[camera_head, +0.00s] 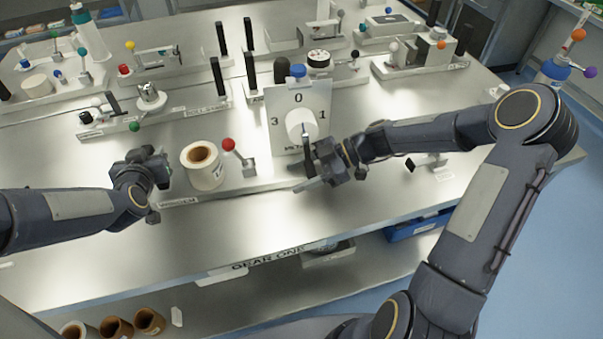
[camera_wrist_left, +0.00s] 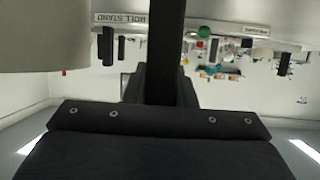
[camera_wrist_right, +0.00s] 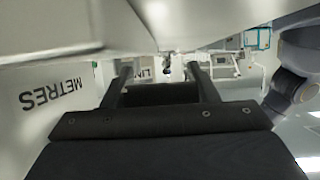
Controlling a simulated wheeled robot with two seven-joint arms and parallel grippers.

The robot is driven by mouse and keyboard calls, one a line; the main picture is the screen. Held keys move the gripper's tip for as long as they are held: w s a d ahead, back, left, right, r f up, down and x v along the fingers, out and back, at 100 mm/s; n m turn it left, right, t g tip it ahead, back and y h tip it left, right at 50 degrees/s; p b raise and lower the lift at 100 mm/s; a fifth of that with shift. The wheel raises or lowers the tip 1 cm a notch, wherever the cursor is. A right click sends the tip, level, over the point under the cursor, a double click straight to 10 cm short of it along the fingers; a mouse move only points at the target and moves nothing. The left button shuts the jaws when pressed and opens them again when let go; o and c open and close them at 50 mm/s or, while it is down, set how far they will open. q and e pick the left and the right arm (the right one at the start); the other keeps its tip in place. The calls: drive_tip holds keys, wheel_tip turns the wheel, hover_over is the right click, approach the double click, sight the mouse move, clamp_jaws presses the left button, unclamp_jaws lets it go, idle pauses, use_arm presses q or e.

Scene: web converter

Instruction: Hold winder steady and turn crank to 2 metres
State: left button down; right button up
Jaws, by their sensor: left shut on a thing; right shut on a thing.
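The winder is a pale base with a white roll (camera_head: 205,168) at its left and a white dial panel (camera_head: 318,98) at its right. The panel shows 0 at top, 1 at right and 3 at left; its lower part is partly hidden. A white hub (camera_head: 301,124) stands out from the panel, with a dark crank part running down from it. My right gripper (camera_head: 312,172) is shut at the crank handle just below the hub; the handle is mostly hidden. My left gripper (camera_head: 152,175) is shut on a black upright handle (camera_wrist_left: 166,50) beside the roll at the winder's left end.
A red-ball lever (camera_head: 229,145) stands between the roll and panel. Several fixtures with coloured knobs and black handles fill the back of the steel table (camera_head: 250,215). A blue bin (camera_head: 415,228) sits on the shelf below. The table's front strip is clear.

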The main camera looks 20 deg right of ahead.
drive_tip(key=shift+a+r, duration=0.2)
drive_tip(key=shift+a, duration=0.05)
idle(0.6)
drive_tip(key=o, duration=1.3)
drive_tip(key=shift+d+f, duration=0.1)
drive_tip(key=shift+d, duration=0.05)
drive_tip(key=shift+d, duration=0.25)
drive_tip(key=v, duration=1.1)
drive_tip(key=shift+s+d, duration=0.15)
drive_tip(key=shift+d, duration=0.2)
